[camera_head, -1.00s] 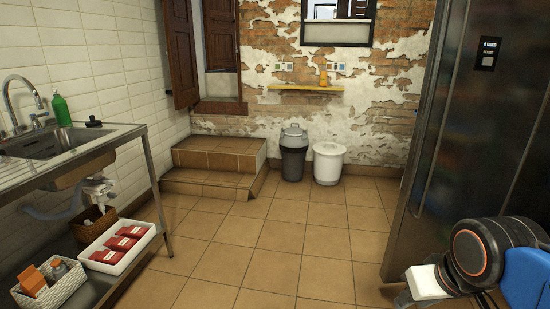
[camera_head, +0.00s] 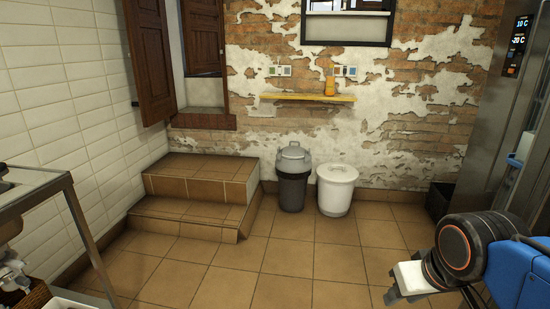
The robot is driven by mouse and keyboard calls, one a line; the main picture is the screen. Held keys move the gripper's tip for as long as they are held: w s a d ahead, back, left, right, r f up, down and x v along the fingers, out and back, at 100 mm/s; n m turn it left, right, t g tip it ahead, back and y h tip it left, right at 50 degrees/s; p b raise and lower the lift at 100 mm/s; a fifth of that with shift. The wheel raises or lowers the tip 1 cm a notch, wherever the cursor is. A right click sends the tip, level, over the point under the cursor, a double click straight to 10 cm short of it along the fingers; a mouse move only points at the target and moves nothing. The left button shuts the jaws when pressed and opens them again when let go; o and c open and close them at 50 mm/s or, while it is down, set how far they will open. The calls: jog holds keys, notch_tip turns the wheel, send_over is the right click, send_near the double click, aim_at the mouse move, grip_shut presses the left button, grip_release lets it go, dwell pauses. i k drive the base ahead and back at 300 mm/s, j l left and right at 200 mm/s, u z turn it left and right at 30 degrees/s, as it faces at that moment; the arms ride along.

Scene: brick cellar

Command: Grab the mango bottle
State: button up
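A small orange-yellow bottle (camera_head: 329,86) stands upright on a yellow wall shelf (camera_head: 300,97) at the back wall; it looks like the mango bottle, but its label is too small to read. My gripper (camera_head: 392,297) is at the lower right, low and far in front of the shelf, apart from the bottle. Its fingers are partly cut off by the frame's bottom edge, so I cannot see whether it is open or shut.
A grey bin (camera_head: 292,180) and a white bucket (camera_head: 336,190) stand on the floor below the shelf. Tiled steps (camera_head: 190,205) are at the left. A metal table (camera_head: 30,190) is at the left edge, a steel fridge (camera_head: 505,120) at the right. The middle floor is clear.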

aim_at(331, 77)
jog(key=i, duration=1.7)
jog(key=i+z, duration=0.2)
jog(key=i, duration=0.25)
jog(key=i+j+z, duration=0.2)
jog(key=i, duration=0.2)
jog(key=i+j+z, duration=0.2)
jog(key=i, duration=0.2)
jog(key=i+j+z, duration=0.2)
jog(key=i, duration=0.2)
